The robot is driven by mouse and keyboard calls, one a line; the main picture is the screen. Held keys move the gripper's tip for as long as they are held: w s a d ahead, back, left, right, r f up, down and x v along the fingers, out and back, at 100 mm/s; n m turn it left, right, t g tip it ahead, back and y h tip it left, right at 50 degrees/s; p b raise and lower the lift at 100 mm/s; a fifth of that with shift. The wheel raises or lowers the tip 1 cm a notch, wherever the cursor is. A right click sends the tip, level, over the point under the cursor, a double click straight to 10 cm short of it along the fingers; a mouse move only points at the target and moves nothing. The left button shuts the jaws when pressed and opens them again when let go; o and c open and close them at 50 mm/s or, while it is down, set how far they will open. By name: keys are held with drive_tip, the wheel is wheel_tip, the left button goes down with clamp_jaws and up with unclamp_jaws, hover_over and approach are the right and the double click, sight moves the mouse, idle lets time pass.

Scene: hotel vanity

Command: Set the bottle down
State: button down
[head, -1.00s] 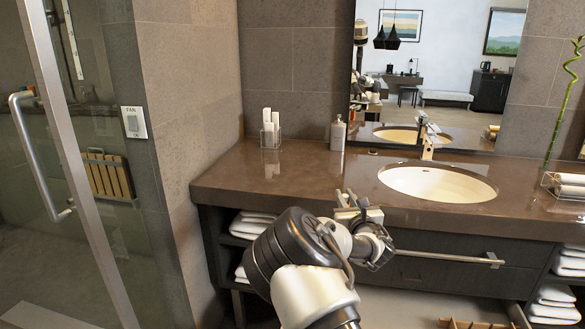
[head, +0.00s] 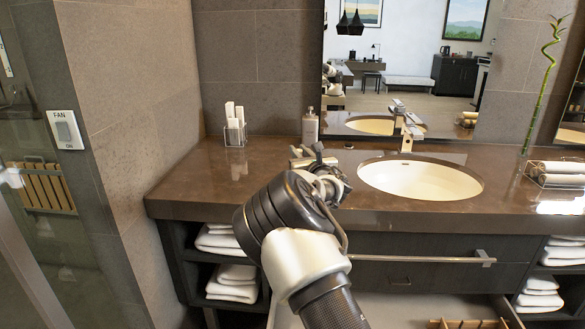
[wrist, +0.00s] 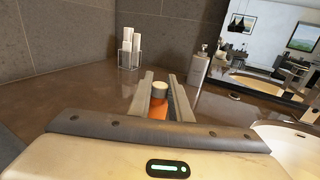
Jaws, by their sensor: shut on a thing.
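The bottle (wrist: 158,108), orange with a pale cap, is between the two fingers of my gripper (wrist: 160,86) in the wrist view. My gripper is shut on it. In the head view my gripper (head: 307,156) is over the brown counter (head: 200,180), left of the sink, and the bottle cannot be made out there. I cannot tell whether the bottle's base touches the counter; its lower part is hidden by the gripper body in the wrist view.
A grey pump dispenser (head: 310,126) stands behind my gripper by the mirror. A clear holder with white tubes (head: 235,130) stands at the back left. The sink (head: 420,180) is to the right. The counter's left part is bare.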

drive_tip(key=shift+f+b, duration=0.35)
drive_tip(key=shift+f, duration=2.15)
drive_tip(key=shift+f, duration=0.15)
drive_tip(key=c, duration=1.6)
unclamp_jaws()
drive_tip(key=shift+s+r, duration=0.1)
drive_tip(key=shift+r, duration=0.1)
